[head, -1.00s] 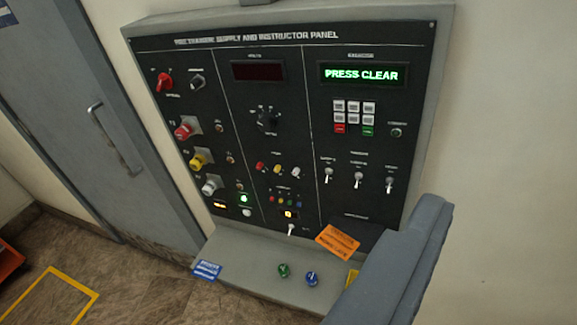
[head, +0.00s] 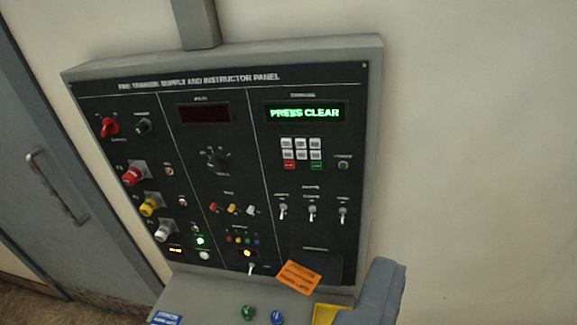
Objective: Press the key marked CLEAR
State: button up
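The keypad (head: 301,149) is on the right section of the dark panel, below a lit display (head: 305,113) that reads PRESS CLEAR in green. It has several white keys, a red key (head: 289,165) at lower left and a green key (head: 316,166) at lower right. The key lettering is too small to read, so I cannot tell which is marked CLEAR. A blue-grey part (head: 384,292), seemingly my gripper or arm end, shows at the lower right, below and to the right of the keypad and apart from it. Its fingertips are not distinguishable.
Toggle switches (head: 312,213) sit below the keypad. Knobs and coloured plugs fill the panel's left. A shelf below carries an orange card (head: 299,278), a green knob (head: 248,312) and a blue knob (head: 277,317). A yellow piece (head: 325,314) is beside my arm. Bare wall is at right.

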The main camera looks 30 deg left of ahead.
grip_shut()
dwell(1.4)
